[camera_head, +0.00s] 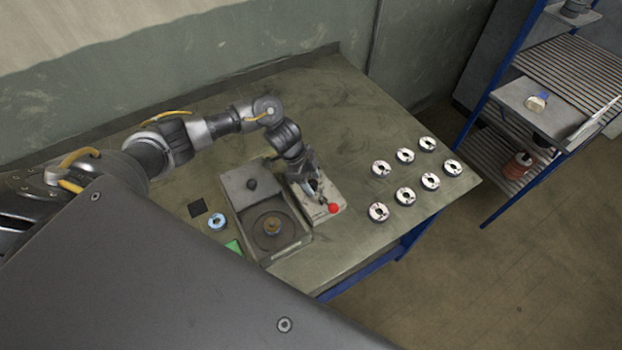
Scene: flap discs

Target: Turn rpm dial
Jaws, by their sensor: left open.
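My left gripper (314,190) points down over a pale control panel (322,212) on the table. Its jaws are open, and its fingers hide part of the panel's surface. A red button (333,208) shows near the panel's front end, just beside the fingertips. I cannot make out the rpm dial for certain; it may be under the gripper. To the left of the panel is a grey machine (262,250) with a round turntable (273,226) and a dark knob (252,184) on its back part. My right gripper is not in view.
Several flap discs (381,168) lie in two rows at the table's right. A blue-centred disc (217,221), a dark square (197,208) and a green piece (234,246) lie left of the machine. A blue-framed shelf (545,105) stands at right, apart from the table (350,255).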

